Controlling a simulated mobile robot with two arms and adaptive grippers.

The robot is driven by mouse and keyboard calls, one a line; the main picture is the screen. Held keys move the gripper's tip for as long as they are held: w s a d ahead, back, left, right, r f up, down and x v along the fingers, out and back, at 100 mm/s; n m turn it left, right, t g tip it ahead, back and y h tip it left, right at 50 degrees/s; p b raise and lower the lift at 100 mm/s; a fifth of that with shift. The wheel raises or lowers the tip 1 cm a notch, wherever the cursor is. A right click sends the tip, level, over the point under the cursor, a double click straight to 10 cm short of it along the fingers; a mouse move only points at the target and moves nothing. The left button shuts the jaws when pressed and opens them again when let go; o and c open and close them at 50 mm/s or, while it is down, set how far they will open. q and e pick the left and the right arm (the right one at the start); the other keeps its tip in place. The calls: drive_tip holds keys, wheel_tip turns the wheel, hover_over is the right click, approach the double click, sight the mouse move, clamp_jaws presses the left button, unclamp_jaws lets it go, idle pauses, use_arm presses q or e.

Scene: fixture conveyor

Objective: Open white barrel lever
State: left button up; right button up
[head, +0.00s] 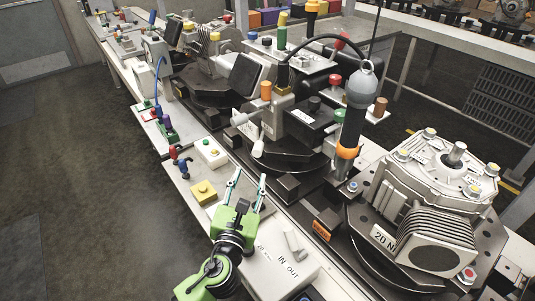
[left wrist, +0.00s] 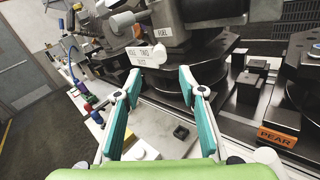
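A white barrel-shaped lever (head: 258,147) hangs at the front of the black middle machine in the head view. My right gripper is not in view.
A white IN/OUT box (head: 268,271) lies beside my left gripper. A yellow button box (head: 203,192) is left of it. A grey hanging tool (head: 353,115) with an orange ring is to the right. A large silver gearbox (head: 435,205) stands at the right. The floor at left is clear.

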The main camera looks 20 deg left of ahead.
sight(257, 154)
use_arm(q)
drive_tip(key=w, duration=0.2)
drive_tip(key=w+a+p, duration=0.1)
drive_tip(key=w, duration=0.2)
drive_tip(key=shift+w+r, duration=0.1)
drive_tip(key=shift+w, duration=0.05)
drive_tip(key=w, duration=0.7)
drive_tip(key=shift+w+a, duration=0.2)
drive_tip(key=shift+w, duration=0.2)
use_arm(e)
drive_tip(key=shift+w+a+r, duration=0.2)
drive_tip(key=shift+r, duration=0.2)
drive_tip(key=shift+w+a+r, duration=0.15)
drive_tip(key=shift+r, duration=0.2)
use_arm(q)
clamp_jaws()
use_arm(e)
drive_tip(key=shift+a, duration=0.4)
